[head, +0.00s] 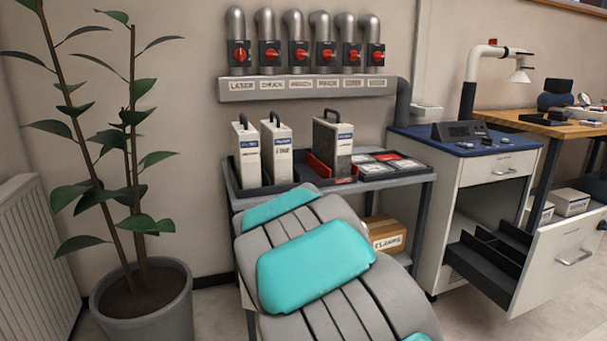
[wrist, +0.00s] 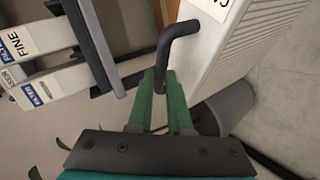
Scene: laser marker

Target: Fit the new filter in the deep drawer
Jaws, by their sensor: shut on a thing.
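My gripper (wrist: 160,100) has green fingers shut on the dark bent handle of a white filter (wrist: 250,40) with a ribbed side in the wrist view. Its label is cut off at the top edge. Neither the gripper nor this filter shows in the head view, where my arm hides part of the scene. The deep drawer (head: 560,262) stands open at the right of the head view, with black dividers (head: 492,255) inside. Two white filters (head: 246,157) (head: 277,155) stand on the cart's left. A third filter (head: 331,143) stands beside a red piece, its handle free.
The grey cart (head: 395,182) stands between the plant pot (head: 145,305) and the blue-topped cabinet (head: 465,146). A clamps box (head: 386,234) sits under it. Flat packs (head: 385,165) lie on its right. A radiator (head: 38,255) is far left. Ducts with red valves line the wall.

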